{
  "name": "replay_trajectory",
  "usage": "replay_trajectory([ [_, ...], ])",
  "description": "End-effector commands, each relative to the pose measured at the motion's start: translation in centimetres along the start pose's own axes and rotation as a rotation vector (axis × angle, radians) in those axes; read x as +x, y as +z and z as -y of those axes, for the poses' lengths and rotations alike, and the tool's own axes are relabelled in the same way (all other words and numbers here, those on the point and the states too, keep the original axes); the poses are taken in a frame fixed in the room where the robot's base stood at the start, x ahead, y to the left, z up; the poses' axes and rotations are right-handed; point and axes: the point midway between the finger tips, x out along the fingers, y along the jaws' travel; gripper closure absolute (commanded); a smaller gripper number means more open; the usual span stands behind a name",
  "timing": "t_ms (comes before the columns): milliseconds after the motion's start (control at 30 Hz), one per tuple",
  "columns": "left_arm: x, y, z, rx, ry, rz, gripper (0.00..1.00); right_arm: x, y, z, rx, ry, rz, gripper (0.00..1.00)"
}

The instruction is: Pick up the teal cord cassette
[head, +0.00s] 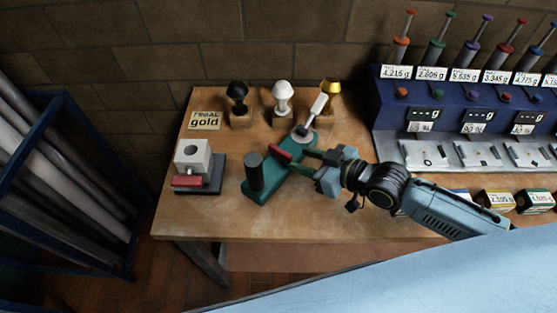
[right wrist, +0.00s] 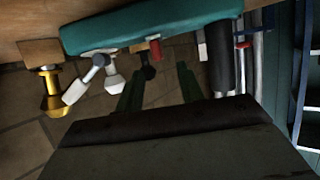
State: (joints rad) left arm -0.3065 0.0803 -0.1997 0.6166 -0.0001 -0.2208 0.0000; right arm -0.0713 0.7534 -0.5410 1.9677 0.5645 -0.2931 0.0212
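My right gripper (head: 304,161) is over the table beside a teal tool base, its fingers apart and nothing visible between them. In the right wrist view the two fingers of the right gripper (right wrist: 158,92) are also spread. The teal base (head: 262,192) carries a dark upright cylinder, a red part and a pale lever; it shows across the top of the right wrist view (right wrist: 150,25). A small box with a teal-green front (head: 537,200) and a label stands at the far right; I cannot tell for sure that it is the cord cassette. My left gripper is not in view.
A white block on a dark base (head: 192,160) stands left on the wooden table (head: 230,222). Black, white and gold stamps (head: 283,95) stand behind. A blue dispenser rack (head: 385,120) is at the right, with a yellow-fronted box (head: 497,199) before it. Front table area is clear.

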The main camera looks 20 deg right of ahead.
Motion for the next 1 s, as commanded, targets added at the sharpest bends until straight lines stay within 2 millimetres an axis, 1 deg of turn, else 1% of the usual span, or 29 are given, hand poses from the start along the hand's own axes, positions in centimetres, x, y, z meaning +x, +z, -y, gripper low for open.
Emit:
replay_trajectory([
  [33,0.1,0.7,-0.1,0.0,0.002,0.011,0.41,1.0,-0.2,0.0,0.0,0.0,-0.004,0.62],
  [67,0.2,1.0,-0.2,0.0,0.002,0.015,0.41,1.5,-0.1,0.0,0.001,0.001,-0.004,0.62],
  [167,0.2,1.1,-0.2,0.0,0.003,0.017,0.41,2.6,-0.1,0.0,0.0,0.001,-0.003,0.62],
  [267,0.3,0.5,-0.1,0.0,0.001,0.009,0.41,3.2,0.0,0.0,0.0,0.0,0.0,0.62],
  [367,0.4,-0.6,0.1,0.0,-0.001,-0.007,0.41,4.0,0.0,0.0,0.001,0.0,-0.001,0.62],
  [500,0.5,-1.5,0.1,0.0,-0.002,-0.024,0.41,6.2,0.3,-0.1,0.001,0.001,-0.001,0.62],
  [633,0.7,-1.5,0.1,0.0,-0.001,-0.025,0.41,7.8,0.4,0.0,0.0,0.001,-0.001,0.62],
  [733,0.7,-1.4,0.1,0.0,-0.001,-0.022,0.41,8.4,0.4,0.0,-0.001,0.0,0.0,0.62],
  [933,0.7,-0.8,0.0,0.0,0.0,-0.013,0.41,8.4,0.4,0.0,-0.001,0.0,0.001,0.62],
  [967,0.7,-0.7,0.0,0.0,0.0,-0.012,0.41,8.4,0.4,0.0,-0.001,0.0,0.001,0.63],
  [1000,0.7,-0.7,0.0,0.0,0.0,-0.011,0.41,8.4,0.4,0.0,-0.001,0.0,0.001,0.68],
])
